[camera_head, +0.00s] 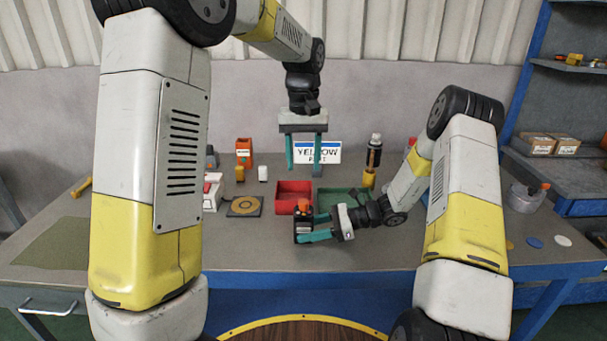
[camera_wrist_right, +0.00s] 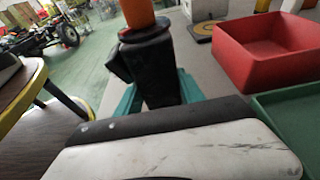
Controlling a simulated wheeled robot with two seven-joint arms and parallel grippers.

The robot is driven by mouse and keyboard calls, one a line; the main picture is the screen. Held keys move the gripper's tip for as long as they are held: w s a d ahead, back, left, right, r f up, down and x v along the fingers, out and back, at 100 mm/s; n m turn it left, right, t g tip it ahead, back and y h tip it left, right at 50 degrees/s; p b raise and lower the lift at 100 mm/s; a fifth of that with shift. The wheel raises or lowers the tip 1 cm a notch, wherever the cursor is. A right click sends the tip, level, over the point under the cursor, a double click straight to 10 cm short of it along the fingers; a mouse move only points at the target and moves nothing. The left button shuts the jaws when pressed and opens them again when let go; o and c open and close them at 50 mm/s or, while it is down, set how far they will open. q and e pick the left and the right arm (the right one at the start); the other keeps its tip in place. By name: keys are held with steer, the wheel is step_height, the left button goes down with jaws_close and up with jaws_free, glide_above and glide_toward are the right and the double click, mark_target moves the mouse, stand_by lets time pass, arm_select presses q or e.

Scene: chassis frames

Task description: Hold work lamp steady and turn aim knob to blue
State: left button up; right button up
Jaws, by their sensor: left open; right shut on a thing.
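A black upright body with an orange top, which I take to be the work lamp (camera_head: 302,225), stands near the front middle of the bench. My right gripper (camera_head: 304,234) reaches it from the right and is shut on its black body. In the right wrist view the black body (camera_wrist_right: 155,72) is between the teal fingers, with the orange part (camera_wrist_right: 138,12) above, cut off by the top edge. My left gripper (camera_head: 304,168) is open and empty, fingers pointing down, higher and farther back than the lamp. I cannot make out any blue mark on the lamp.
A red bin (camera_head: 281,189) and a green tray (camera_head: 327,192) lie just behind the lamp. A sign reading YELLOW (camera_head: 330,146) stands at the back. A black and yellow bottle-like object (camera_head: 374,152) stands right of it. A plate with a yellow disc (camera_head: 243,206) lies left.

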stand_by(0.4)
steer(key=o, duration=1.1)
steer(key=shift+c, duration=0.2)
steer(key=shift+d, duration=0.15)
